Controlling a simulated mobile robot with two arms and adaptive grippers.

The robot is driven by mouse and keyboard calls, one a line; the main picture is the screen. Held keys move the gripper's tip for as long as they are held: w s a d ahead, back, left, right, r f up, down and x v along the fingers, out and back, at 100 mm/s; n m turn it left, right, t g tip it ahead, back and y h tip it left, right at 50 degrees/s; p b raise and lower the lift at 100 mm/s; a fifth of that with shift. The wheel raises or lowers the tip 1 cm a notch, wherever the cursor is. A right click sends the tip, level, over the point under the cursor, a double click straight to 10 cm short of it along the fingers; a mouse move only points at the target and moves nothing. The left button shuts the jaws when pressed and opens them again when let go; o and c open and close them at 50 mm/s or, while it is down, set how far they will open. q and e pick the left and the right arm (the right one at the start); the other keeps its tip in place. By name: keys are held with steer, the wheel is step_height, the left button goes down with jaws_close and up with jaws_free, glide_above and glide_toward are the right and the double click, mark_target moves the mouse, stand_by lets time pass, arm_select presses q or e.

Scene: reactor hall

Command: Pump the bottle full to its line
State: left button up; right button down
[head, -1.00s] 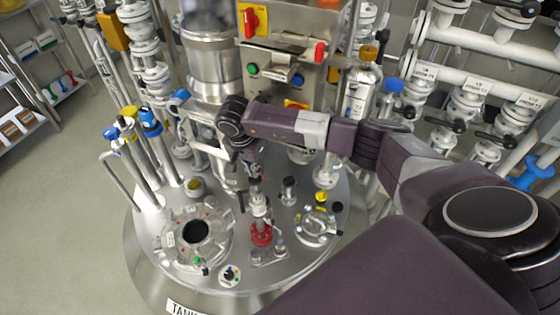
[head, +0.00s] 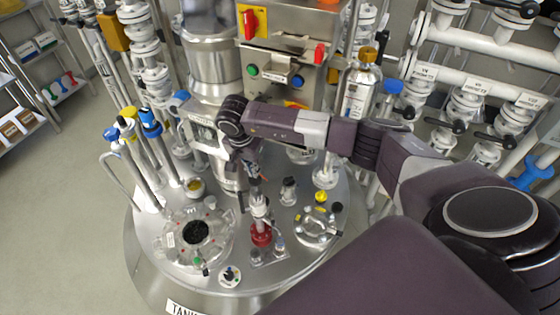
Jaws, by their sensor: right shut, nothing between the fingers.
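My right gripper (head: 250,184) points down over the tank lid, shut with nothing held. Its tips are close above a small metal fitting (head: 259,208) with a red body (head: 261,235). I cannot tell whether they touch. A clear bottle-like container with an orange-brown cap (head: 368,54) and a white label (head: 356,98) stands upright behind my right forearm. Its lower part is partly hidden, and I cannot make out a fill line or level. I cannot tell for sure which part is the pump. My left gripper is not in view.
The round steel tank lid (head: 160,205) carries a manhole (head: 196,233), a flanged port (head: 318,228) and several small fittings. Blue- and yellow-topped pipes (head: 150,125) rise at left. A control box (head: 285,65) stands behind. Valved piping fills the right; open floor lies left.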

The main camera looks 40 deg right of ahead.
mark_target(254, 180)
steer(key=shift+f, duration=0.15)
steer(key=shift+s+a+b+x, duration=0.15)
steer(key=shift+b+x, duration=0.75)
steer(key=shift+x, duration=0.05)
steer(key=shift+s+a+b+x, duration=0.1)
steer(key=shift+a+b+x, duration=0.05)
steer(key=shift+b+x, duration=0.75)
steer(key=shift+s+a+b+x, duration=0.15)
steer(key=shift+a+b+x, duration=0.05)
steer(key=shift+b+x, duration=0.75)
steer(key=shift+w+d+p+v, duration=0.15)
steer(key=shift+p+v, duration=0.45)
steer(key=shift+v, duration=0.35)
steer(key=shift+w+d+p+v, duration=0.1)
steer(key=shift+d+p+v, duration=0.1)
steer(key=shift+p+v, duration=0.6)
steer(key=shift+w+d+p+v, duration=0.15)
steer(key=shift+p+v, duration=0.25)
steer(key=shift+v, duration=0.65)
